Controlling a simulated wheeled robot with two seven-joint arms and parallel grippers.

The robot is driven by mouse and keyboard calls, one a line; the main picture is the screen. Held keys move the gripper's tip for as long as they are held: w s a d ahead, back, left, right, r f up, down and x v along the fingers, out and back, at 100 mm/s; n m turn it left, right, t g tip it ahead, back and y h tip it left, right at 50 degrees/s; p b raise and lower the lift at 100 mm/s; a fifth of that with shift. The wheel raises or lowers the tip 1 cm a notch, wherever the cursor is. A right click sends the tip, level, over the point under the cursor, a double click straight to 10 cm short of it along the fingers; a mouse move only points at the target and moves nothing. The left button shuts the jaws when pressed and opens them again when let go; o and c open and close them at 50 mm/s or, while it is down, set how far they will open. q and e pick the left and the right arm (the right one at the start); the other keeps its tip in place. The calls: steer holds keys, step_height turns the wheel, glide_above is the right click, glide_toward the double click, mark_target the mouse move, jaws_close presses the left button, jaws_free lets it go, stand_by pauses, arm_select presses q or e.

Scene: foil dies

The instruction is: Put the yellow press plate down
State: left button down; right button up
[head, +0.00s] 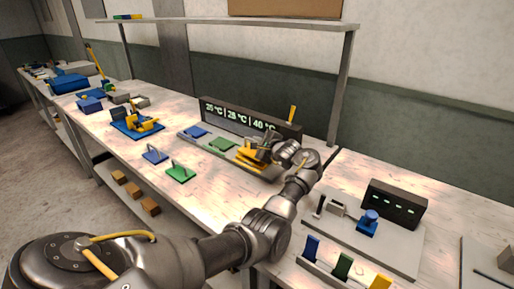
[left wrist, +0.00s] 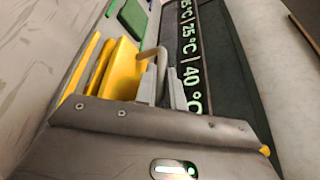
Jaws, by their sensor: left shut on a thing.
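The yellow press plate (left wrist: 124,72) has a grey bar handle (left wrist: 150,52), and my left gripper (left wrist: 163,88) is shut on that handle. In the head view my left gripper (head: 270,146) is at the right end of the grey heated board (head: 190,137), with the yellow plate (head: 252,153) under it. Another yellow piece (left wrist: 97,66) lies right beside the plate in the left wrist view. Whether plate and piece touch is unclear. The display (head: 236,118) behind reads 25, 25 and 40 °C. My right gripper is not in view.
A blue pad (head: 195,131) and a green pad (head: 221,144) lie on the board. A blue handled plate (head: 155,154) and a green handled plate (head: 180,173) lie on the table in front. A second station (head: 370,240) stands at the right. A shelf post (head: 341,90) rises behind.

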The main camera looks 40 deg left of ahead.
arm_select(q)
steer(key=shift+f, duration=0.8)
steer(key=c, duration=1.8)
jaws_free()
steer(key=shift+f, duration=0.2)
steer(key=shift+c, duration=0.2)
steer(key=o, duration=0.3)
steer(key=shift+o, duration=0.2)
